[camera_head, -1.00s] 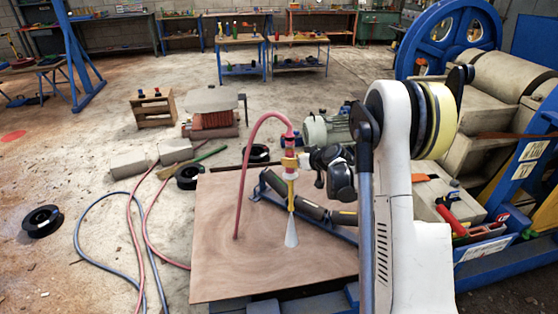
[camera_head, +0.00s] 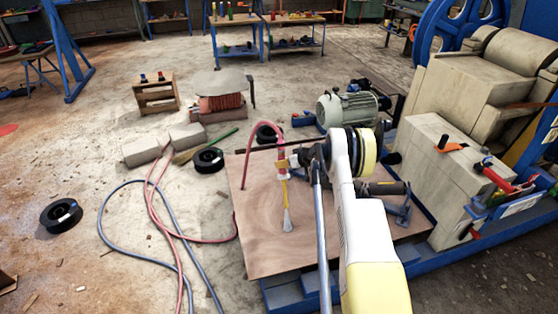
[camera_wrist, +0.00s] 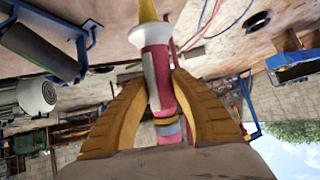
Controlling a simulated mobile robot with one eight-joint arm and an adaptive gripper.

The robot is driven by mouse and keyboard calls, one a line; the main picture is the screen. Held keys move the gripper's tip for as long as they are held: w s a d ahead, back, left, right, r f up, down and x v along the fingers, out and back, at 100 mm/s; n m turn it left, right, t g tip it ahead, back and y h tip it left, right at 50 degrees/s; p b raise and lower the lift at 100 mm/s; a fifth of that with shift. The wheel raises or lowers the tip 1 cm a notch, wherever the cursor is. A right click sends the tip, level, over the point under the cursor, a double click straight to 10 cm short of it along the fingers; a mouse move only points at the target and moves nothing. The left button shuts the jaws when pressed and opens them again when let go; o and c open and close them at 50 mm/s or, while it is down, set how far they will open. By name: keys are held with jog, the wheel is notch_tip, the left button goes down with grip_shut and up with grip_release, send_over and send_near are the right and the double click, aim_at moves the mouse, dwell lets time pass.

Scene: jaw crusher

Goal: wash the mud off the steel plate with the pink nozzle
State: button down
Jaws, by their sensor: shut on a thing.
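My gripper (camera_head: 290,162) has yellow fingers and is shut on the pink nozzle (camera_head: 281,166). In the wrist view, my gripper (camera_wrist: 160,82) clasps the pink nozzle (camera_wrist: 157,78) from both sides. The nozzle is roughly upright, with its yellow tip down and a pale cone (camera_head: 287,221) below it, over a flat brown panel (camera_head: 275,250). I cannot tell whether the panel's brown swirls are mud or wood, or whether it is the steel plate. A pink hose (camera_head: 247,160) arches from the nozzle's top down to the panel's left side.
A dark roller (camera_head: 383,188) lies at the panel's far right side. The beige crusher (camera_head: 445,170) and green motor (camera_head: 347,108) stand right and behind. Hoses (camera_head: 160,215), grey blocks (camera_head: 141,151) and a black reel (camera_head: 61,215) lie on the floor at left.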

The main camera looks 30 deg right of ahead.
jog(key=shift+s, duration=0.65)
jog(key=shift+s+a, duration=1.3)
jog(key=shift+s, duration=2.7)
jog(key=shift+w+a, duration=1.55)
jog(key=shift+a, duration=3.3)
jog(key=w+d, duration=0.2)
jog(key=w, duration=0.7)
jog(key=shift+w+d, duration=0.15)
jog(key=shift+d, duration=0.25)
jog(key=shift+r, duration=0.1)
